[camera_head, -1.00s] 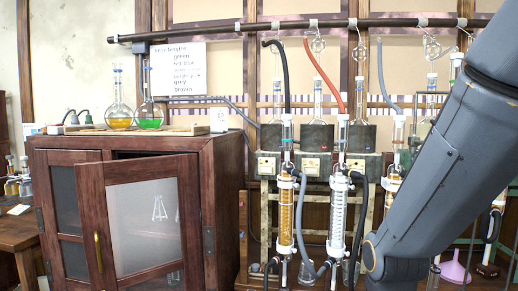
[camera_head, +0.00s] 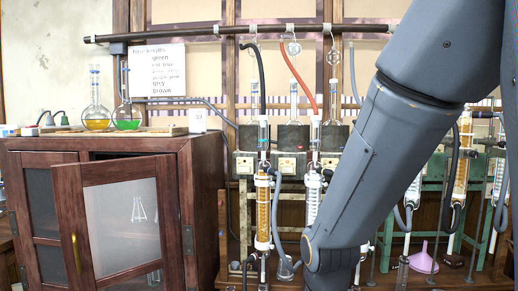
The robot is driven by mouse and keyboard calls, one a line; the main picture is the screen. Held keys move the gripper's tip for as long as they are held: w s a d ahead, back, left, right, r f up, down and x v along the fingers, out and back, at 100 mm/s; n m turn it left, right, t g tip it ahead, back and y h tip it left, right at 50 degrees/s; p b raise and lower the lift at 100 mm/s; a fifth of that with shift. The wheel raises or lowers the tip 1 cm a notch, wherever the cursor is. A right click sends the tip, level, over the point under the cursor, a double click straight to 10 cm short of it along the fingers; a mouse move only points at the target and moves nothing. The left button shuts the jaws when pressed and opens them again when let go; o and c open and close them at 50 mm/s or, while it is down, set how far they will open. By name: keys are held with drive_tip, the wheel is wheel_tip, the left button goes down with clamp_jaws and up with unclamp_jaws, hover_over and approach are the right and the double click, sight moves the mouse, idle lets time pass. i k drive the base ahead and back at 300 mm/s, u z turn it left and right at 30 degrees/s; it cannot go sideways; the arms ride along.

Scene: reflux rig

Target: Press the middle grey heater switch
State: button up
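The middle grey heater (camera_head: 291,139) stands on the rig's shelf with a clear flask (camera_head: 294,108) in it and a red hose above. A pale switch box (camera_head: 287,166) sits below it, with small details too fine to read. A left grey heater (camera_head: 249,142) and a right grey heater (camera_head: 331,134) stand beside it, the right one close to my arm in the picture. Another switch box (camera_head: 245,165) is below the left heater. My grey arm crosses the right half and hides part of the rig. My gripper is out of view.
Glass condensers, such as the amber one (camera_head: 263,212), hang in front of the rig with looping hoses. A wooden cabinet (camera_head: 198,200) with its door (camera_head: 118,170) ajar stands at left. A pink funnel (camera_head: 423,260) is low at right.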

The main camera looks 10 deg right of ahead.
sight(284, 170)
drive_tip(key=u, duration=0.55)
drive_tip(key=k, duration=0.65)
drive_tip(key=u, duration=0.65)
drive_tip(key=i, duration=0.65)
drive_tip(key=z, duration=0.8)
drive_tip(key=i, duration=0.75)
drive_tip(key=z, duration=0.9)
